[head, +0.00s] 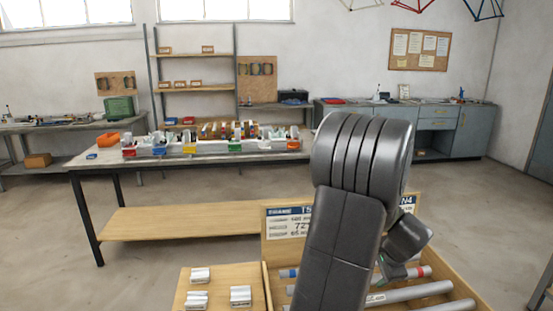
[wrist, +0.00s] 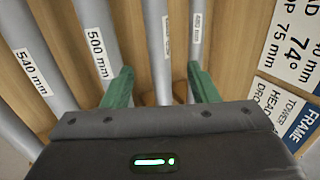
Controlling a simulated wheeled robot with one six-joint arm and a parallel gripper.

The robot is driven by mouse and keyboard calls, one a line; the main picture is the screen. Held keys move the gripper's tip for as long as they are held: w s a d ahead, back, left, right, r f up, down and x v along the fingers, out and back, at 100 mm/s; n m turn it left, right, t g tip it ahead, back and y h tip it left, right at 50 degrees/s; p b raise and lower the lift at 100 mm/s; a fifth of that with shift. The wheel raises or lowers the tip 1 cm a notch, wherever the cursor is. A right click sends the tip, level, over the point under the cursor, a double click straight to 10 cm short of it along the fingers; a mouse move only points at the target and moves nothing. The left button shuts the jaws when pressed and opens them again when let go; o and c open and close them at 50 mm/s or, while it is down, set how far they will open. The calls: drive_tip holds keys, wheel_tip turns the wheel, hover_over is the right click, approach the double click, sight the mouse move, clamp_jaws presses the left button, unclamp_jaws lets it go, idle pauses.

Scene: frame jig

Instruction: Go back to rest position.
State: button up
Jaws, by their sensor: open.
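My gripper (wrist: 160,92) shows in the wrist view with its two green fingers apart. Nothing is between the fingertips that I can see held; grey tubes lie beyond and below them. One tube (wrist: 97,45) is labelled 500 mm and another (wrist: 28,65) is labelled 540 mm.
A wooden board (head: 223,302) with several small silver blocks (head: 241,293) is left of the tray. A workbench (head: 95,162) with a jig and coloured parts stands behind. Grey cabinets (head: 470,131) line the back right. Open floor (head: 480,195) lies to the right.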

drive_tip(key=v, duration=0.5)
drive_tip(key=x, duration=1.3)
drive_tip(key=shift+f+p, duration=0.25)
drive_tip(key=shift+p, duration=0.05)
wheel_tip(320, 180, up, 16)
drive_tip(key=p, duration=1.1)
drive_tip(key=shift+a, duration=0.1)
